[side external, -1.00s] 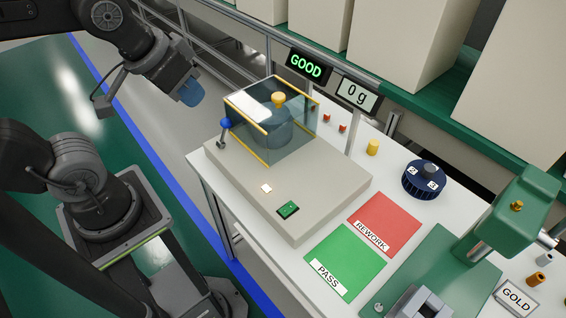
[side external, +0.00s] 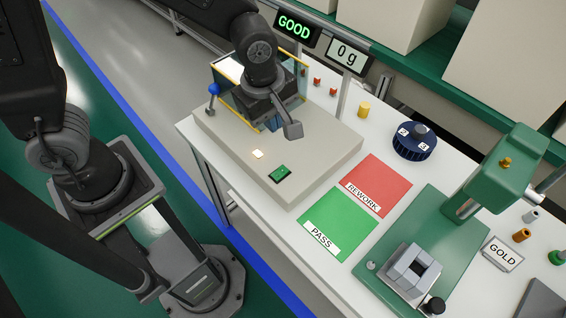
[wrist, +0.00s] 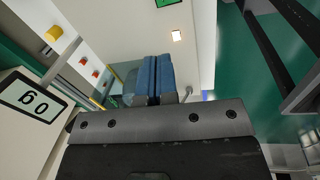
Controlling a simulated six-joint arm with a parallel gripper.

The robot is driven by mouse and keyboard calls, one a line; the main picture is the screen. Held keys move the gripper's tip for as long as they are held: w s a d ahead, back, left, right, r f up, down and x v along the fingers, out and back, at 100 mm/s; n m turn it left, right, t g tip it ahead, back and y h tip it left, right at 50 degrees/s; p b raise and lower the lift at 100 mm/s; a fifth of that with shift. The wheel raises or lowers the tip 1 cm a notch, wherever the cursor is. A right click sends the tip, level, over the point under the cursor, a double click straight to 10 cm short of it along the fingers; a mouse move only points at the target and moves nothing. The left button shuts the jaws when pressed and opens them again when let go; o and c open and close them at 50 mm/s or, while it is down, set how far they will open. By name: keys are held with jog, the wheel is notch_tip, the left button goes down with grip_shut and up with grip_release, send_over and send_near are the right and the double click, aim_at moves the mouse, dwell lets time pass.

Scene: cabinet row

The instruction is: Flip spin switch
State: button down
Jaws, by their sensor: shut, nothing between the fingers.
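The grey machine base (side external: 325,155) carries a small green switch (side external: 280,173) and a lit pale square (side external: 257,154) on its top. I cannot tell by label which control is the spin switch. The green switch also shows at the top edge of the wrist view (wrist: 167,2). A lever with a blue ball (side external: 213,89) stands upright at the base's left. My gripper's blue fingers (wrist: 151,62) are shut together and empty in the wrist view, above the base.
A green PASS mat (side external: 338,222) and red REWORK mat (side external: 377,183) lie right of the base. A blue numbered drum (side external: 414,143) and yellow cylinder (side external: 363,110) stand behind. The displays read GOOD (side external: 294,27) and 0 g (side external: 347,57). A green press (side external: 500,170) stands at right.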

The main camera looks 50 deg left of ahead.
aim_at(279, 174)
jog(key=shift+w+d+f+n, duration=0.1)
jog(key=shift+d+f+n, duration=0.5)
jog(key=shift+f, duration=0.2)
jog(key=shift+a, duration=0.1)
jog(key=f, duration=0.4)
jog(key=w+f, duration=0.1)
jog(key=f, duration=0.9)
jog(key=shift+w, duration=0.35)
jog(key=shift+f, duration=0.15)
jog(key=shift+s, duration=0.2)
jog(key=shift+s+r, duration=0.2)
jog(key=shift+s, duration=0.35)
